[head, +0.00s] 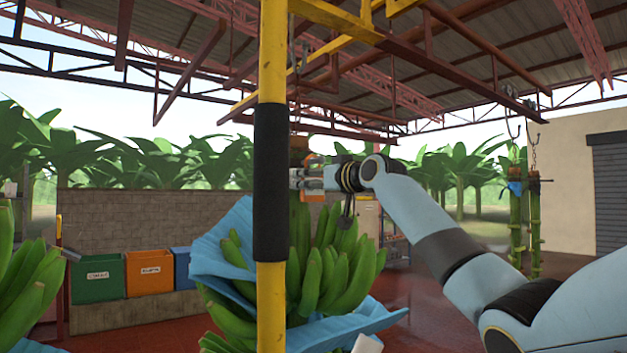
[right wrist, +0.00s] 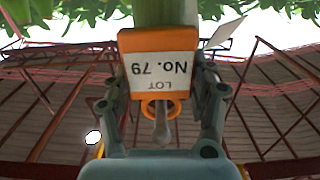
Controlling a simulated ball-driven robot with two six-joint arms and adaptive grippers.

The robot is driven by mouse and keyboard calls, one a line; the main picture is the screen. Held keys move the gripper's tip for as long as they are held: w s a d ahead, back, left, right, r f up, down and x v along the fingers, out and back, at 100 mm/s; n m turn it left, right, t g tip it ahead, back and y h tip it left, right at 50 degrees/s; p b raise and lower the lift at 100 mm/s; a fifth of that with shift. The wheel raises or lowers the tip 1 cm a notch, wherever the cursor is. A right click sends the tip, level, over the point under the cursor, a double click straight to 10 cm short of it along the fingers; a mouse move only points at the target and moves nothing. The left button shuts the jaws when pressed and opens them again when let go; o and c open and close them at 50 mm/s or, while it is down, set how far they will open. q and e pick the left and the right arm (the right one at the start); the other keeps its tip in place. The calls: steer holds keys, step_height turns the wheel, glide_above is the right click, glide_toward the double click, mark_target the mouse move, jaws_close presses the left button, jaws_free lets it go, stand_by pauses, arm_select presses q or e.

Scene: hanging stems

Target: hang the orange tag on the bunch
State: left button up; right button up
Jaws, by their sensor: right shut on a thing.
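The orange tag (right wrist: 160,70) has a white label reading "LOT No. 79", upside down in the right wrist view, with an orange ring (right wrist: 147,108) at its lower side. My right gripper (right wrist: 163,88) is shut on the tag, a finger on each side. A green stem (right wrist: 166,12) shows right beyond the tag; I cannot tell whether they touch. In the head view my right gripper (head: 308,178) is at the stem above the green banana bunch (head: 338,275), partly behind the yellow post. The orange tag (head: 314,197) shows only slightly there. My left gripper is not in view.
A yellow post (head: 271,310) with black padding (head: 270,180) stands in front of the bunch. Blue sheeting (head: 225,245) wraps around the bunch. Another bunch (head: 28,285) hangs at the left edge. Orange (head: 149,273) and green (head: 97,279) bins stand by the block wall. Bare stems (head: 535,225) hang at right.

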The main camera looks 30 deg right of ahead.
stand_by(0.3)
steer(key=o, duration=0.9)
steer(key=shift+o, duration=0.2)
steer(key=s, duration=1.2)
steer(key=shift+d, duration=0.45)
